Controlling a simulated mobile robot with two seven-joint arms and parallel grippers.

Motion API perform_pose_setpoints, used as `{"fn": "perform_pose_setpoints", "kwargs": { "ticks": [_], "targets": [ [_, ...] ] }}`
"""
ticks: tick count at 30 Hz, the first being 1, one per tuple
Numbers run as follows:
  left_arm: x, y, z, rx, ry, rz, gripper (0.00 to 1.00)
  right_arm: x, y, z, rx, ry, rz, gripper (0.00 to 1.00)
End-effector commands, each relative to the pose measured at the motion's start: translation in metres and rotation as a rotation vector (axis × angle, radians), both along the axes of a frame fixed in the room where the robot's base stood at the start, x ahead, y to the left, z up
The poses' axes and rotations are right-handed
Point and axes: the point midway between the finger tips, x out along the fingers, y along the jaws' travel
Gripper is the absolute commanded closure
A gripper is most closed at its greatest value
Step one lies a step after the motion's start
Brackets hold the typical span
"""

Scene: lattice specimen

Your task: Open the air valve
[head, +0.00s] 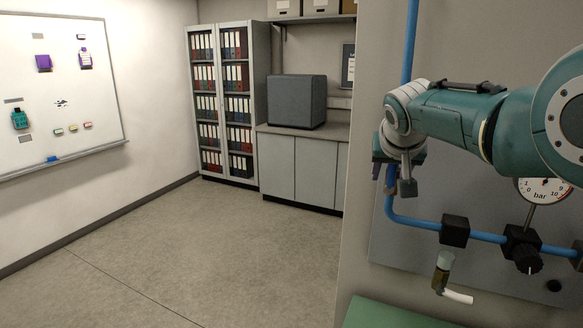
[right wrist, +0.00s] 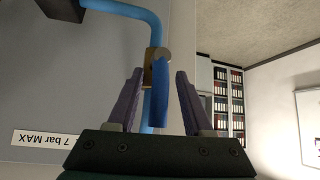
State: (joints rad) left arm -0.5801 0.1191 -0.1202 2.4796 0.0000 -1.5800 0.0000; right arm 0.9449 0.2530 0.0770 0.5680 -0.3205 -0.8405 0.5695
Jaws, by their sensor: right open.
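The air valve shows in the right wrist view as a small brass body (right wrist: 150,82) on the blue pipe (right wrist: 137,9). A blue lever (right wrist: 160,85) on it lies roughly along the pipe. My right gripper (right wrist: 158,78) is open, with one finger on each side of the lever and pipe; I cannot tell whether either touches. In the head view my right gripper (head: 394,180) is at the vertical blue pipe (head: 410,40) and hides most of the valve. My left gripper is not in view.
Below the gripper the pipe bends right to a black block (head: 455,231), a regulator knob (head: 523,249) and a bar gauge (head: 543,190). A brass fitting with a white tube (head: 457,296) hangs below. A green surface (head: 390,315) is at the bottom. The floor to the left is clear.

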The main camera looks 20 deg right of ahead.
Motion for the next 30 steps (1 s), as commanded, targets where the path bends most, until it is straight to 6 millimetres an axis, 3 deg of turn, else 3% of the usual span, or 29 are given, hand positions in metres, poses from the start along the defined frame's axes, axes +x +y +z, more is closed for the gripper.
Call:
{"fn": "perform_pose_setpoints", "kwargs": {
  "ticks": [8, 16, 30],
  "targets": [
    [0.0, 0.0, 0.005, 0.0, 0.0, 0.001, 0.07, -0.001, 0.002, 0.004, 0.0, 0.0, 0.0, 0.49],
    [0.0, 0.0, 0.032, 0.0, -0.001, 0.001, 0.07, -0.015, 0.013, 0.025, 0.001, -0.001, 0.001, 0.49],
    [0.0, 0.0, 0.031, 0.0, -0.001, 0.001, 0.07, -0.046, 0.038, 0.059, 0.0, -0.003, 0.001, 0.49]
  ]
}}
